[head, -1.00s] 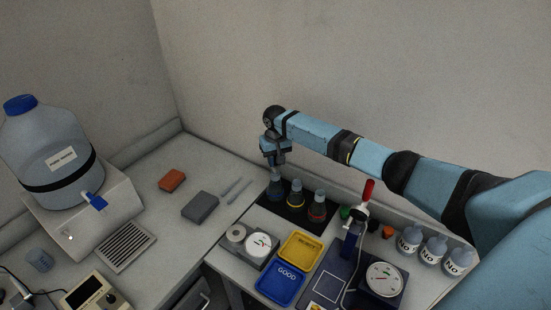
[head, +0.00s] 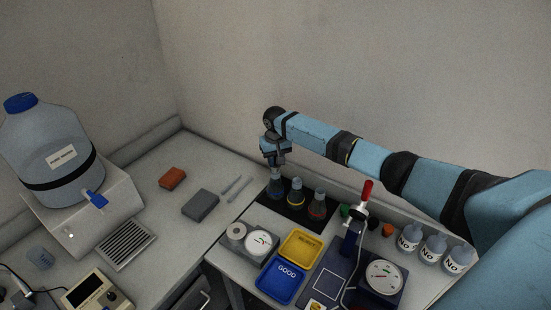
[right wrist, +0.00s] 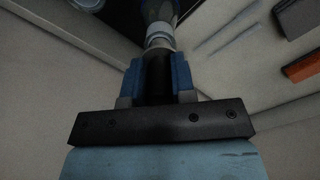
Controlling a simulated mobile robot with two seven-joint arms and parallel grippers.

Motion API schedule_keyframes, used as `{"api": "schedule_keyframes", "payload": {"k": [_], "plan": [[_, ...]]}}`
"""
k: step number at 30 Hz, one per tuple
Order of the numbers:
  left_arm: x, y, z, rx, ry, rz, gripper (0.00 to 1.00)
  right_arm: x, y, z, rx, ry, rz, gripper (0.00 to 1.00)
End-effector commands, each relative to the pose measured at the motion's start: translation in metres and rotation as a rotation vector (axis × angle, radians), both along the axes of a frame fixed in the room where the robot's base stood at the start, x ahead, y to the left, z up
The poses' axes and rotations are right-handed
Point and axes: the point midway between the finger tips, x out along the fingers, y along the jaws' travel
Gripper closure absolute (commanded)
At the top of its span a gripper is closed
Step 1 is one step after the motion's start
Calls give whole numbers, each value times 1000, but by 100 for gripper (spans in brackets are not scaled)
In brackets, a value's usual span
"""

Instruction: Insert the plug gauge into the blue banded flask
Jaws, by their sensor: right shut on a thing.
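The blue banded flask (head: 276,189) is the leftmost of three flasks on a black mat and stands upright. My right gripper (head: 277,162) points down directly over its mouth. In the right wrist view my right gripper (right wrist: 156,70) has its blue fingers shut on a dark thing, likely the plug gauge (right wrist: 157,80). A pale ring and the flask neck (right wrist: 159,35) show just past the fingertips. The gauge's lower end is hidden, so I cannot tell how deep it sits in the neck. My left gripper is not in view.
A yellow banded flask (head: 296,194) and a red banded flask (head: 317,206) stand close to the right. The yellow tray (head: 300,247), blue tray (head: 281,284) and a dial gauge (head: 258,243) lie in front. A grey block (head: 200,205) lies left.

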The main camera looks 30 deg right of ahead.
Motion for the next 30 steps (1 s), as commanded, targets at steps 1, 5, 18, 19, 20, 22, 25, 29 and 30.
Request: {"api": "schedule_keyframes", "payload": {"k": [1,5,18,19,20,22,25,29,30], "plan": [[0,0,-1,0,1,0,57,0,0,-1,0,0,0,100],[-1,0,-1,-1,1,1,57,0,0,-4,0,0,0,100],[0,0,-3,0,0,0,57,0,0,-12,1,-1,1,100],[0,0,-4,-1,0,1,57,0,0,-13,1,-1,1,100],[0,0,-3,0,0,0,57,0,0,-12,1,-1,1,69],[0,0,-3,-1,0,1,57,0,0,-12,1,-1,1,53],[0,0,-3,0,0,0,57,0,0,-12,1,-1,1,46],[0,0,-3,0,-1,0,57,0,0,-12,1,-1,0,46],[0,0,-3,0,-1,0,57,0,0,-12,0,0,0,37]]}}
